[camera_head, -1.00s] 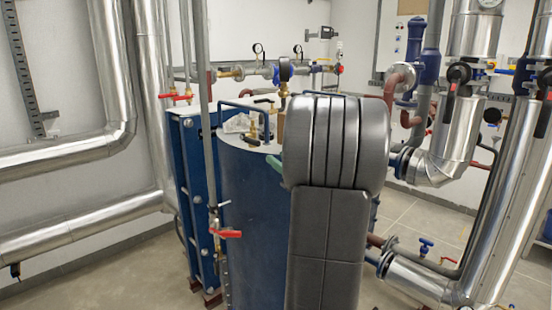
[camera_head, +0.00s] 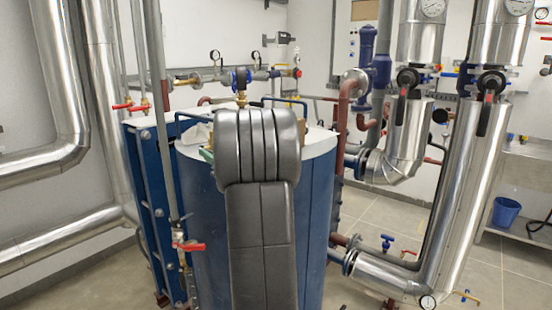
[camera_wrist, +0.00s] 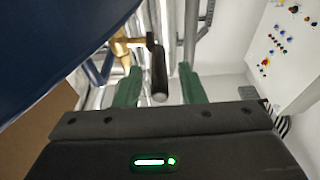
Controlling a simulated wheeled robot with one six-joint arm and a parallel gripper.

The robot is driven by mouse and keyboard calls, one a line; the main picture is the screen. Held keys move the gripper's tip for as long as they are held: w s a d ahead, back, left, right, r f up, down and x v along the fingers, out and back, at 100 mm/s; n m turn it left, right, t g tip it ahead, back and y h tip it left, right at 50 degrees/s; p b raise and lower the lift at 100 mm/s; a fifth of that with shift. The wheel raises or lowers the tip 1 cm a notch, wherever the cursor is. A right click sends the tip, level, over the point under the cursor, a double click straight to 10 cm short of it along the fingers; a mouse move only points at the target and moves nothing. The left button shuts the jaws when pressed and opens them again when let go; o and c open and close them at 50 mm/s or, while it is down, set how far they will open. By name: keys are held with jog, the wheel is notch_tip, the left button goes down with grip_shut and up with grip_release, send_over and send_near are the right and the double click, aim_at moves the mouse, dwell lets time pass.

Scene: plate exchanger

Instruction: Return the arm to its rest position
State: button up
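My arm stands in the middle of the head view, in front of the blue plate exchanger (camera_head: 315,215), and covers part of its front and top. My gripper is mostly hidden behind the arm there. In the wrist view my gripper (camera_wrist: 159,71) shows two green fingers set wide apart. A dark valve handle (camera_wrist: 159,78) on a brass valve (camera_wrist: 121,45) appears between them, with clear gaps on both sides. I cannot tell how far beyond the fingertips the handle lies. Nothing is held.
A grey vertical pipe with a red-handled valve (camera_head: 188,247) runs close to the left of my arm. Large silver pipes with black-handled valves (camera_head: 407,80) stand at the right. A blue bucket (camera_head: 505,212) is under a steel bench (camera_head: 528,165). Floor is open at the right.

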jog(key=x, duration=0.2)
jog(key=shift+w+a+r+p, duration=0.15)
jog(key=shift+a+p, duration=0.05)
jog(key=shift+p, duration=0.2)
jog(key=shift+b, duration=0.3)
